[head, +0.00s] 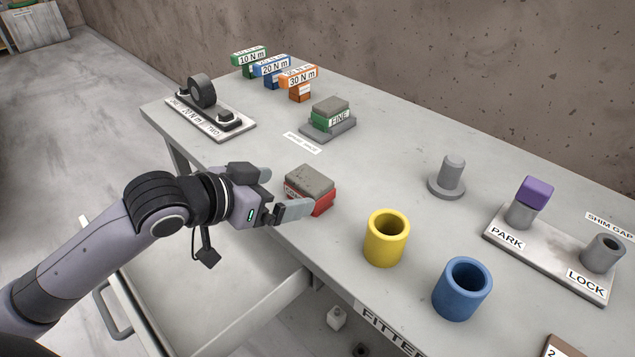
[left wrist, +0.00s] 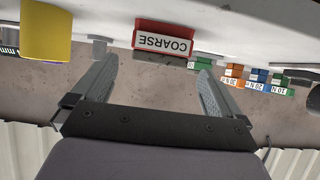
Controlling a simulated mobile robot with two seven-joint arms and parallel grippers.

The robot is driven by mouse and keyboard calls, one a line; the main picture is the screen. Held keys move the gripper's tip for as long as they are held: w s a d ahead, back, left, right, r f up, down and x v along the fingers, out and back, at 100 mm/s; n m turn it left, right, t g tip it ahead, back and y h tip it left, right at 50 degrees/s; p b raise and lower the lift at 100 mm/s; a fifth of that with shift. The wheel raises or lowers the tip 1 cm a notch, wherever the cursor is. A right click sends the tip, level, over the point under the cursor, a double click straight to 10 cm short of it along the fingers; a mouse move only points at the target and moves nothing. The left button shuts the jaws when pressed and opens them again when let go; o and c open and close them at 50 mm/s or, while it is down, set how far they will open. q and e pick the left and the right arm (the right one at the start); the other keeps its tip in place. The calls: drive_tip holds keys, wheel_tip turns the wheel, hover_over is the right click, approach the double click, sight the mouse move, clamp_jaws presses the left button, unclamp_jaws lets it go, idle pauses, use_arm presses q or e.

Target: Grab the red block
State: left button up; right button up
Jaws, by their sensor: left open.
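The red block (head: 325,203) stands near the front edge of the stone slab table, with a rough grey layer on its top. In the left wrist view the red block (left wrist: 164,36) shows a white label reading COARSE and lies ahead, between the lines of the fingers. My left gripper (head: 277,192) is open and empty, just in front of the red block at the table's edge. One finger overlaps the block's lower part in the head view; contact cannot be told. The left wrist view shows both fingers (left wrist: 155,85) spread apart. My right gripper is not in view.
A green FINE block (head: 331,116) sits on a grey base behind. A yellow cup (head: 386,238) and a blue cup (head: 462,289) stand to the right. An open drawer (head: 210,300) lies below the arm. Torque-labelled blocks (head: 271,72) stand at the back.

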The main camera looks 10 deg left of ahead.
sight(298, 188)
use_arm(q)
drive_tip(key=shift+x, duration=3.25)
drive_tip(key=shift+r, duration=0.1)
drive_tip(key=c, duration=1)
